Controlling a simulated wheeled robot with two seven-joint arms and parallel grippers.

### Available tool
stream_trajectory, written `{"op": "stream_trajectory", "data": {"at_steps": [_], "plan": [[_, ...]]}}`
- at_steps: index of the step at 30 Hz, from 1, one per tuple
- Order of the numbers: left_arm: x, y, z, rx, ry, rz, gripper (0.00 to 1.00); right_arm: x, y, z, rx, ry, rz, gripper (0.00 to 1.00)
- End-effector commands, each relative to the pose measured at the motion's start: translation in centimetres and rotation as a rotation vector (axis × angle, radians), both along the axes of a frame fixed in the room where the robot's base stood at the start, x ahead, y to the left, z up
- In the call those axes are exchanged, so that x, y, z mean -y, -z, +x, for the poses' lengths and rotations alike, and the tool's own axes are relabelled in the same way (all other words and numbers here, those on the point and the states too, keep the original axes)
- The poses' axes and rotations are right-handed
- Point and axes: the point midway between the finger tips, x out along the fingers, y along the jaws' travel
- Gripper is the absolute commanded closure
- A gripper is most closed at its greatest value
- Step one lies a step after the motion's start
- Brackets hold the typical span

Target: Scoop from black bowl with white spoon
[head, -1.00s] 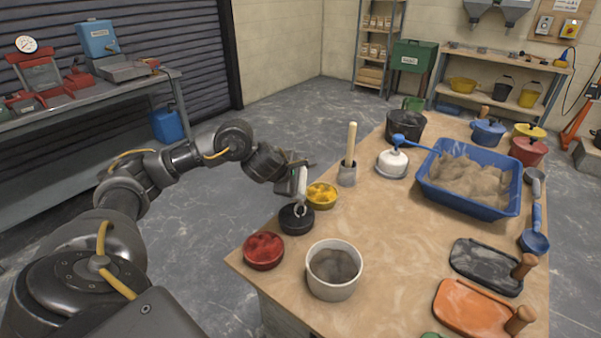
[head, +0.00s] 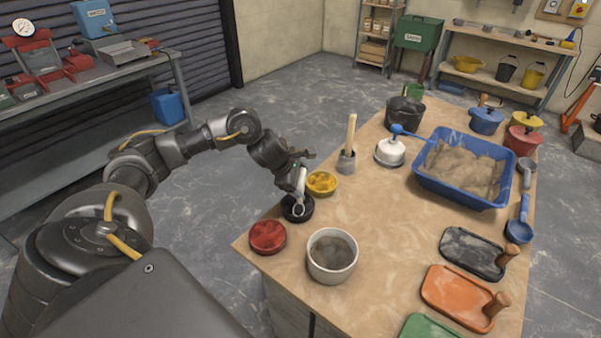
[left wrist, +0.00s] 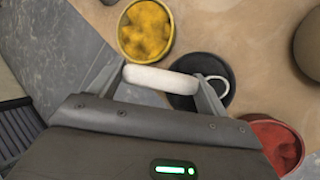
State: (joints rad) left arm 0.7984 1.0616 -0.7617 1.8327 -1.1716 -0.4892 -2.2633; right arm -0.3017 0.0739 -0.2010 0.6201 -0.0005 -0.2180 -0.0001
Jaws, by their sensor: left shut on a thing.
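My left gripper (head: 300,172) is shut on the white spoon (head: 299,190) above the near left part of the table. The spoon hangs steeply down, and its lower end shows inside the outline of the black bowl (head: 309,213). In the left wrist view the white handle (left wrist: 160,78) lies across between the fingers, and a pale ring-shaped end shows over the black bowl (left wrist: 222,65). I cannot tell whether the spoon touches the bowl's contents. My right gripper is not in view.
A yellow-filled bowl (head: 321,183) and a red-filled bowl (head: 267,237) flank the black one. The table's left edge is close by.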

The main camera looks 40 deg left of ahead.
Motion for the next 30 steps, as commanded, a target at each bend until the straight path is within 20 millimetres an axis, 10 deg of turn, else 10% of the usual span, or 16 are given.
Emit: {"op": "stream_trajectory", "data": {"at_steps": [14,30], "plan": [[-0.7,1.0,1.5,-0.375,-0.003,-0.233,0.73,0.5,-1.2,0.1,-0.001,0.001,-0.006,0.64],[-0.7,-2.9,1.3,-0.423,0.002,-0.257,0.73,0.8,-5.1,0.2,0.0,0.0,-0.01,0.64]]}}
